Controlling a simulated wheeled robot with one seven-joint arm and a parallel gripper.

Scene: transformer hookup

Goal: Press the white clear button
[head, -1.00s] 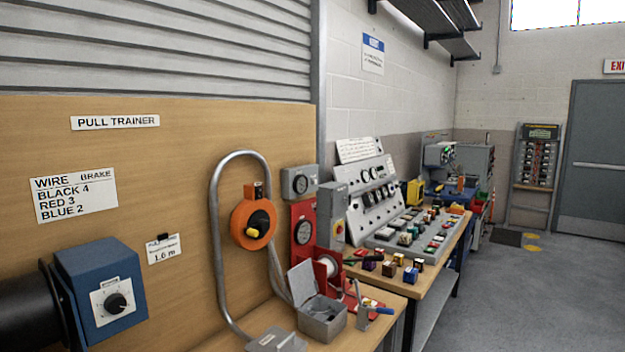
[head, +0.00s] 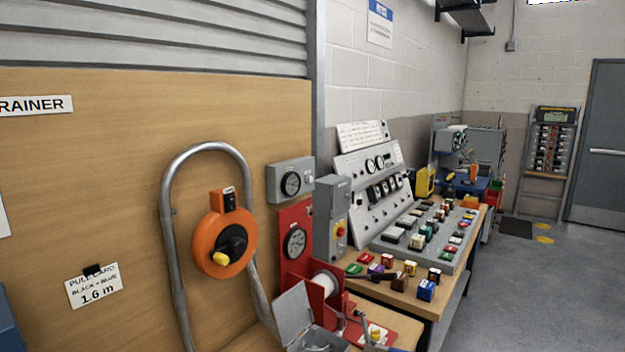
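No button that I can read as the white clear button stands out; labels are too small to read. A grey meter box (head: 291,182) with a round dial hangs on the wooden board, with a small pale spot at its right that I cannot identify. A sloping grey console (head: 426,238) on the bench carries several small blocks and buttons, some of them white or pale. The upright grey panel (head: 372,183) behind it has round gauges and dark switches. My gripper is not in view.
An orange reel (head: 224,243) on a bent grey pipe (head: 172,260) stands close in front of the wooden board (head: 110,180). An open grey box (head: 300,318) and red stand (head: 296,240) occupy the near bench. Grey floor (head: 520,295) is clear at right.

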